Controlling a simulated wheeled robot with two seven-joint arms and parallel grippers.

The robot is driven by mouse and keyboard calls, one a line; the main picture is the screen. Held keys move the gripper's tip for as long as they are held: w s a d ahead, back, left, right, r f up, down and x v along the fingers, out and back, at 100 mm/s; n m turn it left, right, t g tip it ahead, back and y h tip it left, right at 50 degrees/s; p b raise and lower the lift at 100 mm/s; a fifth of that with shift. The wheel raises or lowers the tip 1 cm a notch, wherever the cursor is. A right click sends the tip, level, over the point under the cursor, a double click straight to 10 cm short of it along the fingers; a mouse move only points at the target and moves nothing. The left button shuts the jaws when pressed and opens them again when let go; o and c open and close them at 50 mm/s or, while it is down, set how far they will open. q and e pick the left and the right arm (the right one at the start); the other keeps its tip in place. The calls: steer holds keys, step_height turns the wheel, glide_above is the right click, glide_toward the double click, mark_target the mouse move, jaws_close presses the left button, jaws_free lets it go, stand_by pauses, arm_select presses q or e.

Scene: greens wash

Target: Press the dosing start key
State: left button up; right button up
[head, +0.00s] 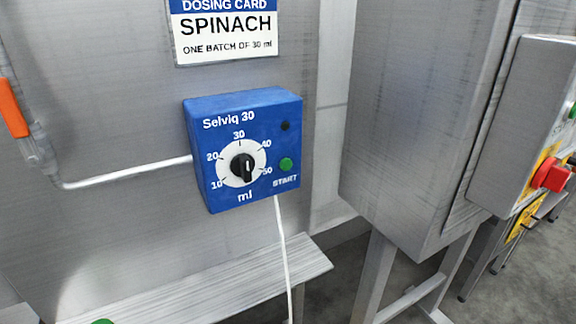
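The blue dosing unit (206,170), marked "Selviq 30", is mounted on a grey metal panel in the middle of the head view. Its round green START key (286,164) is at the lower right of its face. A small dark spot (285,126), seemingly an unlit lamp, is above the key. Neither of my grippers is in view.
A card (225,48) above the unit reads "SPINACH, one batch of 30 ml". A white tube (130,174) enters from the left; a white cable (283,240) hangs below. A metal ledge (200,290) is underneath. At right are a steel cabinet (420,120) and a red button (552,175).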

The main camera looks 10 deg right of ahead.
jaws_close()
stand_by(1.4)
